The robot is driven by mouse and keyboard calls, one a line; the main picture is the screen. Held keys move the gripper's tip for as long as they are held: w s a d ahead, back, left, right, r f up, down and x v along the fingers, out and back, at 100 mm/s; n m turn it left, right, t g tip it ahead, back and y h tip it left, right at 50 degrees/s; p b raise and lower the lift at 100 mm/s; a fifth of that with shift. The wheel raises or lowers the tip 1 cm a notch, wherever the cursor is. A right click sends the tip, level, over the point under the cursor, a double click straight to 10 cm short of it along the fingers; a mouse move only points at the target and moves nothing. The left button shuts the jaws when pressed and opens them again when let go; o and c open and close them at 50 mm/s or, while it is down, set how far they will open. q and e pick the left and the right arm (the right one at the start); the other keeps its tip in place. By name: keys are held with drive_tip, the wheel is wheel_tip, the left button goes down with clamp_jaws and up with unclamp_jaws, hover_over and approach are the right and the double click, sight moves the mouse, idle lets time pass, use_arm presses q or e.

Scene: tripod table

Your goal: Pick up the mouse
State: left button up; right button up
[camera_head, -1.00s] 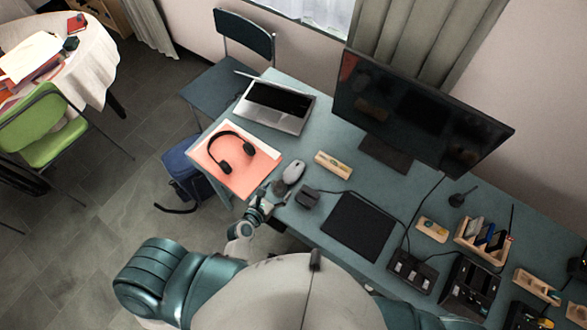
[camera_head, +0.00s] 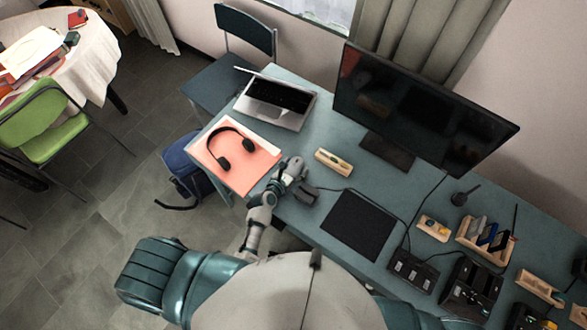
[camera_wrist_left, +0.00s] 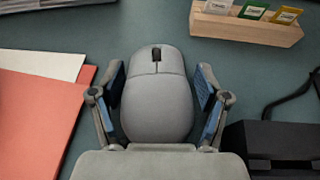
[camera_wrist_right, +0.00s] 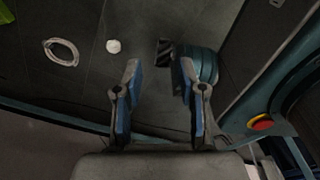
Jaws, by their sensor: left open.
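The grey mouse (camera_wrist_left: 156,98) lies on the teal table in the left wrist view, with its scroll wheel pointing away from my wrist. My left gripper (camera_wrist_left: 160,88) is open, with one finger on each side of the mouse. A narrow gap shows at the right finger; whether the left finger touches cannot be told. In the head view my left gripper (camera_head: 291,170) reaches over the table and covers most of the mouse. My right gripper (camera_wrist_right: 155,78) shows in the right wrist view with its fingers apart and nothing between them, above the floor.
Orange folders (camera_head: 235,165) with black headphones lie left of my left gripper. A black box (camera_head: 306,194) stands close on its right. A wooden card holder (camera_head: 333,162), a laptop (camera_head: 275,102), a monitor (camera_head: 420,110) and a black mouse pad (camera_head: 357,226) are also on the table.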

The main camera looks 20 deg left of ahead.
use_arm(q)
drive_tip(key=shift+s+d+r, duration=0.1)
drive_tip(key=shift+d, duration=0.1)
drive_tip(key=c, duration=0.8)
drive_tip(key=shift+c, duration=0.6)
drive_tip(key=shift+a, duration=0.35)
